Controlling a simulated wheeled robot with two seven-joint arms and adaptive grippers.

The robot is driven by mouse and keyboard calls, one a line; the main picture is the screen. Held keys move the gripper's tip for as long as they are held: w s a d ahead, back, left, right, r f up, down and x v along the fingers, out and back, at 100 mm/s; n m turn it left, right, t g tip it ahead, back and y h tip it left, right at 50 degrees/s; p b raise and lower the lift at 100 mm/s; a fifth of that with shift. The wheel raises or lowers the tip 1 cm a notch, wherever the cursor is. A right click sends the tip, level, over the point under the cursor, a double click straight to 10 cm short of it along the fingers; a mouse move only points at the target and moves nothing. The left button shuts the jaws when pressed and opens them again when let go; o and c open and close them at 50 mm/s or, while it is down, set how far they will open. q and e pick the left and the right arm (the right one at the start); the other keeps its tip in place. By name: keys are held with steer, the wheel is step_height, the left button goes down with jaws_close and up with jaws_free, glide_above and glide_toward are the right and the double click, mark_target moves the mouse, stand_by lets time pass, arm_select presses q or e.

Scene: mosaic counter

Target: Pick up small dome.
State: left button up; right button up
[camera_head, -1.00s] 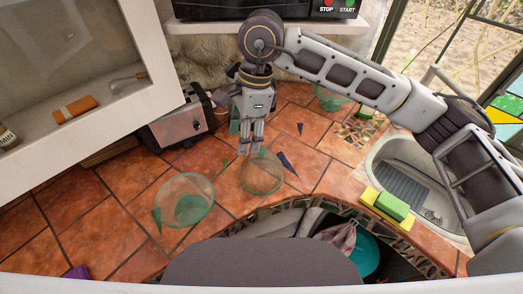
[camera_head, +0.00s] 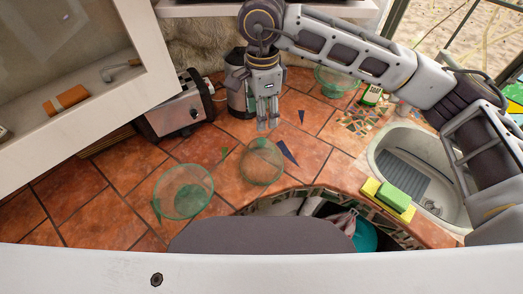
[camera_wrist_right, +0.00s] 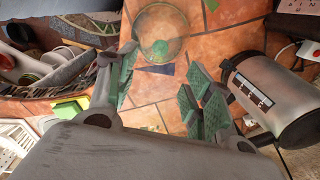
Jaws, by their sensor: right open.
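Three green see-through mesh domes are on the counter, and I cannot tell for sure which one is the small dome. The smaller near one (camera_head: 262,163) sits at the middle, beside a dark blue shard. A wider one (camera_head: 183,192) lies to its left, with a solid green patch inside. Another (camera_head: 333,80) stands farther back, right of my wrist. My right gripper (camera_head: 267,124) points down, open and empty, just behind the middle dome and apart from it. In the wrist view, a round see-through dome (camera_wrist_right: 160,33) lies beyond my open fingers (camera_wrist_right: 160,92). My left gripper is out of view.
A metal kettle (camera_head: 238,98) stands close left of my right gripper, with a toaster (camera_head: 178,112) beyond it. The sink (camera_head: 420,150) is at the right, with a green and yellow sponge (camera_head: 392,197) at its edge.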

mark_target(262, 139)
steer(key=shift+f+p, duration=0.55)
steer(key=shift+f, duration=2.65)
steer(key=shift+f, duration=0.1)
steer(key=shift+a+f+p, duration=0.1)
steer(key=shift+f+p, duration=0.75)
steer(key=shift+f, duration=1.65)
jaws_close()
